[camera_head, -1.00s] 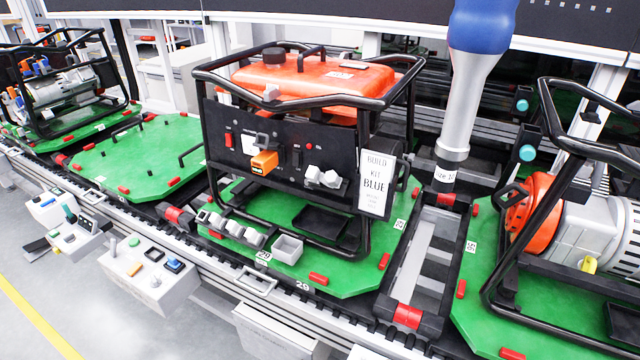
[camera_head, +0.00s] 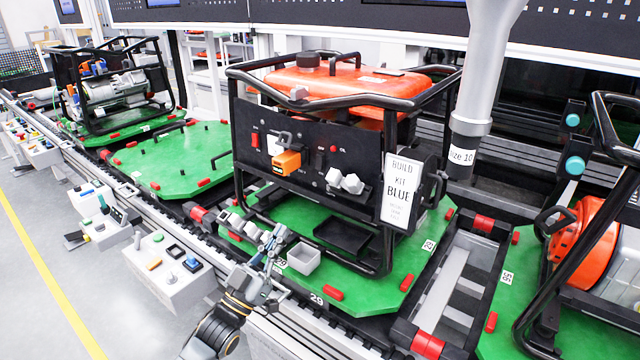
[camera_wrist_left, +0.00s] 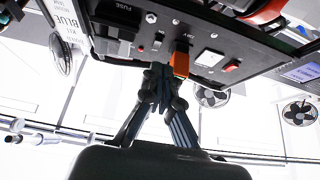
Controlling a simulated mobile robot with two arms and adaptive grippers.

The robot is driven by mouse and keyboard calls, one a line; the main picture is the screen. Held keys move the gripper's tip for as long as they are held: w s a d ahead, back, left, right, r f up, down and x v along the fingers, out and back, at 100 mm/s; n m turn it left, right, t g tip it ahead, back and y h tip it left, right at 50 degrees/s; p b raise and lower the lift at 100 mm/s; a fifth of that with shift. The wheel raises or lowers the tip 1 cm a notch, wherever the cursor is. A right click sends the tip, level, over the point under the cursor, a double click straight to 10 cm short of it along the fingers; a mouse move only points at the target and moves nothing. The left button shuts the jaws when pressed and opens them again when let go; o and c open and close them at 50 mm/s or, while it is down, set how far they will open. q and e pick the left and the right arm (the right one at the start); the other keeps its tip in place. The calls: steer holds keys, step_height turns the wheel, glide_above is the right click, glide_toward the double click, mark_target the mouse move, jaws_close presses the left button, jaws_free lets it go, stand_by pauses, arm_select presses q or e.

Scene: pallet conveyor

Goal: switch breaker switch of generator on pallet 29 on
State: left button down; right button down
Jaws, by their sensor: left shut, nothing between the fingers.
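The generator (camera_head: 345,85) with an orange tank and black frame stands on green pallet 29 (camera_head: 335,308). Its black front panel (camera_head: 240,150) carries a red rocker switch (camera_head: 255,140), a white socket, an orange block (camera_head: 287,161), a small black switch (camera_head: 319,158) and a red button. Which one is the breaker, and its position, I cannot tell for sure. My left gripper (camera_head: 273,243) is shut and empty, in front of and below the panel. In the left wrist view its closed fingers (camera_wrist_left: 160,76) appear just before the panel, near the orange block (camera_wrist_left: 180,62). My right gripper is out of view.
A grey box (camera_head: 303,259) and several grey fittings sit on the pallet's front edge near my left gripper. A white "BUILD KIT BLUE" sign (camera_head: 399,195) hangs at the generator's right. A button box (camera_head: 170,270) stands left of my arm. An emptier pallet (camera_head: 165,165) lies left.

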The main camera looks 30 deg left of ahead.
mark_target(318, 165)
arm_select(q)
steer(key=r, duration=0.1)
steer(key=r+t+h, duration=0.1)
steer(key=shift+s+a+r+m, duration=0.15)
steer(key=shift+s+r+m, duration=0.15)
steer(key=shift+s+r, duration=0.1)
steer(key=p+x, duration=0.1)
steer(key=x, duration=0.3)
steer(key=f+p+x, duration=0.1)
steer(key=x, duration=0.3)
steer(key=w+p+x, duration=0.1)
steer(key=x, duration=0.3)
steer(key=shift+f, duration=0.15)
steer(key=shift+w+f, duration=0.1)
steer(key=shift+w, duration=0.55)
steer(key=shift+f, duration=0.1)
